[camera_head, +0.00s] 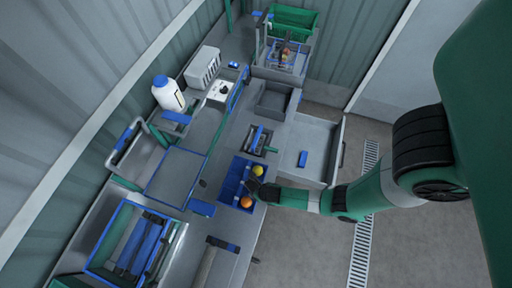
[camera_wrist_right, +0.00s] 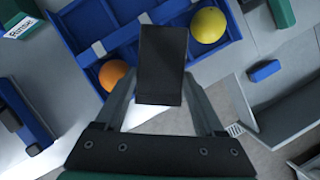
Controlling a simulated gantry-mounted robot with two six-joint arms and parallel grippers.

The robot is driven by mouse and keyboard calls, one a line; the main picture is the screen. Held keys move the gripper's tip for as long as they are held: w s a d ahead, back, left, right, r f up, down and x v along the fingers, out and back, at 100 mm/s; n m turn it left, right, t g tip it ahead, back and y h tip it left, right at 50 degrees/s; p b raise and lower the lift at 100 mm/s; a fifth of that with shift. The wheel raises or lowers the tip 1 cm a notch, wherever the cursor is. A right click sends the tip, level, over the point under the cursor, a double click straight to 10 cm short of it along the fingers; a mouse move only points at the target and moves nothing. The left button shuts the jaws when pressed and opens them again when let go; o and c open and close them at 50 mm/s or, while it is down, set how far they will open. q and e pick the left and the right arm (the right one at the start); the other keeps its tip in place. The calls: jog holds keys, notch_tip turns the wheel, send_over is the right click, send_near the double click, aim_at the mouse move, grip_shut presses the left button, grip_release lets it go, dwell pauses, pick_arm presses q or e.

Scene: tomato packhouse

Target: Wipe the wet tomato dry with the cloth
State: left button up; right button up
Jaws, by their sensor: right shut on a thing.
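A blue divided tray (camera_head: 235,180) holds a yellow tomato (camera_head: 257,171) and an orange tomato (camera_head: 246,202). In the right wrist view the yellow tomato (camera_wrist_right: 208,25) is at the upper right and the orange tomato (camera_wrist_right: 113,75) at the left. I cannot tell which is wet. My right gripper (camera_head: 256,188) is at the tray's right side, between the two tomatoes as seen. In the wrist view it is shut on a dark rectangular block (camera_wrist_right: 163,60); I cannot tell if this is the cloth. The block hides part of the tray. My left gripper is not in view.
A grey bin (camera_head: 330,165) with a blue block (camera_head: 303,159) stands right of the tray. A bottle (camera_head: 168,93) and a pale crate (camera_head: 203,66) stand at the back left. A blue-edged bin (camera_head: 98,258) is at the lower left.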

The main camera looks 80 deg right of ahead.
aim_at(251, 182)
jog(key=shift+s+f, duration=0.1)
jog(key=shift+w+d+b, duration=0.3)
jog(key=shift+w+d, duration=1.2)
jog(key=shift+w, duration=0.2)
notch_tip(251, 182, up, 5)
jog(key=p, duration=0.4)
jog(key=shift+f+p, duration=0.15)
jog(key=shift+p, duration=0.2)
jog(key=shift+r, duration=0.75)
